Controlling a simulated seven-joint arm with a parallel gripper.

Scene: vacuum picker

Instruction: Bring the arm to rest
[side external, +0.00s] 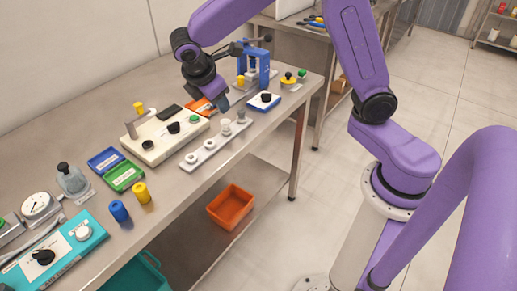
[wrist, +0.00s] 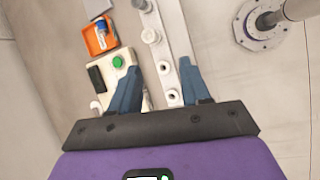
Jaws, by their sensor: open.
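My gripper (side external: 215,94) hangs over the steel workbench, above the area between the beige switch box and the row of white fittings in the side view. In the wrist view its two blue-grey fingers (wrist: 162,88) are spread apart with nothing between them except the bench gear below. The beige box (side external: 162,141) with a black knob and green button lies below and to the left of my gripper. The white strip with several round fittings (side external: 208,150) lies below it; it also shows between the fingers in the wrist view (wrist: 160,50).
A blue press (side external: 262,66) stands behind my gripper, and a blue-white knob box (side external: 264,101) is to its right. An orange tray (wrist: 100,38) shows in the wrist view. Blue (side external: 119,211) and yellow (side external: 141,193) cylinders stand near the front edge. An orange bin (side external: 231,206) sits on the lower shelf.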

